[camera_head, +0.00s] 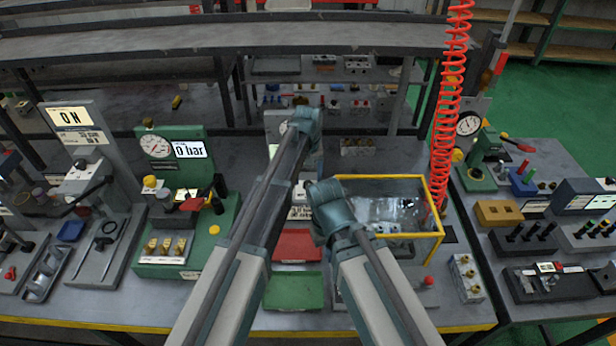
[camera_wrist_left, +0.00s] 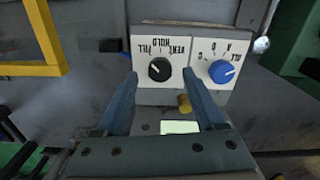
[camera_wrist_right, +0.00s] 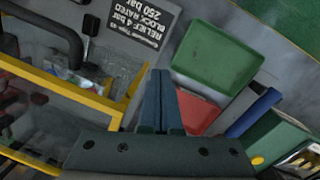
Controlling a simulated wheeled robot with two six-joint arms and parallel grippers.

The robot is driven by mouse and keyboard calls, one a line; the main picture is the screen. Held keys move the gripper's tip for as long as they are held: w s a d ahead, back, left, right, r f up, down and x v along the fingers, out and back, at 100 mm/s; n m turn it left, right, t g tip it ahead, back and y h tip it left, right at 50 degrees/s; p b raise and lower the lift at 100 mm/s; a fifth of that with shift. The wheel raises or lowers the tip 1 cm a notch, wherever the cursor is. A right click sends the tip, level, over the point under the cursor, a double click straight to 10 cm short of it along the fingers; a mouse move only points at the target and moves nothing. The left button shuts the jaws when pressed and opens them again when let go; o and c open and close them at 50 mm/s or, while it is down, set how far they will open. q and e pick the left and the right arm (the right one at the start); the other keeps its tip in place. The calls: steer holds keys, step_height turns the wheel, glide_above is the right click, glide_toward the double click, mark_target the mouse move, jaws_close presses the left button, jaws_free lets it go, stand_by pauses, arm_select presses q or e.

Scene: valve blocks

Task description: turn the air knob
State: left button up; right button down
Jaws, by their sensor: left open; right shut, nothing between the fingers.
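In the left wrist view, a black knob (camera_wrist_left: 160,69) sits on a white plate marked FILL, HOLD and VENT, seen upside down. A blue knob (camera_wrist_left: 221,71) sits beside it on a second white plate with ALL and letters. My left gripper (camera_wrist_left: 161,76) is open, its fingertips on either side of the black knob in this picture; I cannot tell whether they touch it. In the head view my left gripper (camera_head: 307,122) hides the knobs. My right gripper (camera_head: 327,205) is shut and empty, also seen in the right wrist view (camera_wrist_right: 163,75).
A yellow-framed clear box (camera_head: 437,205) stands right of my grippers. Green (camera_head: 295,291) and red (camera_head: 297,246) trays lie in front. A green gauge block (camera_head: 185,240) reading 0 bar stands left.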

mark_target(308, 184)
arm_select(q)
step_height(308, 184, up, 12)
steer(key=p, duration=1.1)
steer(key=s+a+f+m+b, duration=0.1)
steer(key=s+a+f+b, duration=0.1)
steer(key=s, duration=0.7)
steer(key=s+a+f+m+b, duration=0.2)
steer(key=s+f+b, duration=0.1)
steer(key=s, duration=0.6)
steer(key=s+a+f+m+y+b, duration=0.1)
steer(key=s+a+f+m+b, duration=0.1)
steer(key=s, duration=0.7)
steer(key=shift+s+a+f+b, duration=0.15)
steer(key=shift+s+f+b, duration=0.05)
steer(key=shift+f+b, duration=0.15)
stand_by(0.9)
